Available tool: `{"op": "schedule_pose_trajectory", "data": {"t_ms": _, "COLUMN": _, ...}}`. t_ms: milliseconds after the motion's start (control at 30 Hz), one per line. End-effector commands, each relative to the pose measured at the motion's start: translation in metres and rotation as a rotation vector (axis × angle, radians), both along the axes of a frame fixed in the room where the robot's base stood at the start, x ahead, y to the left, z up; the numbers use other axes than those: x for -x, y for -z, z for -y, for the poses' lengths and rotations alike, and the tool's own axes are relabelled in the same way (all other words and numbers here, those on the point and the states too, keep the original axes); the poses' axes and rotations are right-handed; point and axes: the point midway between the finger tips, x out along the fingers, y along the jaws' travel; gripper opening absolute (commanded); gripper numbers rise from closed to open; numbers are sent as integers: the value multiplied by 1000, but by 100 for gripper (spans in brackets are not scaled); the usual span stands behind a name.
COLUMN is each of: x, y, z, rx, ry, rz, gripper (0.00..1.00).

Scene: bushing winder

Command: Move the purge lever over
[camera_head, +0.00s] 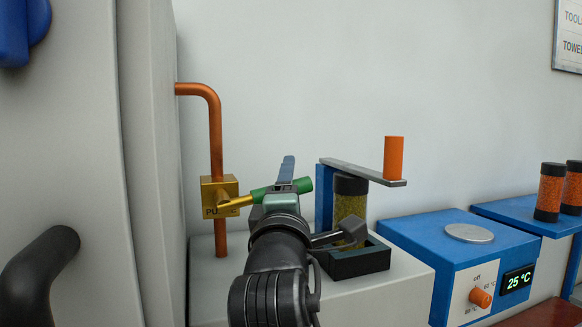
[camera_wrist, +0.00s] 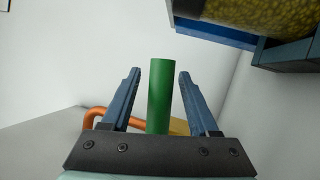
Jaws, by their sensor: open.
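The purge lever (camera_head: 304,185) has a green grip on a brass stem, which runs from a brass valve block (camera_head: 217,190) marked "PU…" on a copper pipe. The lever points right and slightly up in the head view. My gripper (camera_head: 287,166) is at the green grip, which passes behind it there. In the wrist view, the green grip (camera_wrist: 159,95) stands between the two blue fingers of my gripper (camera_wrist: 160,74). Gaps show on both sides, so the fingers are open around it without gripping.
Just right stands a blue bracket with a grey crank arm (camera_head: 345,169) and orange knob (camera_head: 394,158), above a jar of yellow granules (camera_head: 350,205) in a black tray (camera_head: 362,262). A blue heater box (camera_head: 455,235) is further right. A grey cabinet (camera_head: 70,170) fills the left.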

Motion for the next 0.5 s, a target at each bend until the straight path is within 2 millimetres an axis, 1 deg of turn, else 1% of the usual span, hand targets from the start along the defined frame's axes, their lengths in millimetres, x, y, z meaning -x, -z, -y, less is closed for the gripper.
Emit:
{"op": "schedule_pose_trajectory", "data": {"t_ms": 33, "x": -5, "y": -3, "z": 0, "rx": 0, "ry": 0, "rz": 0, "gripper": 61}}
{"op": "schedule_pose_trajectory", "data": {"t_ms": 200, "x": -12, "y": -4, "z": 1, "rx": -1, "ry": 0, "rz": 1, "gripper": 61}}
{"op": "schedule_pose_trajectory", "data": {"t_ms": 467, "x": -13, "y": -3, "z": 1, "rx": -1, "ry": 0, "rz": 1, "gripper": 61}}
{"op": "schedule_pose_trajectory", "data": {"t_ms": 500, "x": -13, "y": -3, "z": 1, "rx": -1, "ry": 0, "rz": 1, "gripper": 57}}
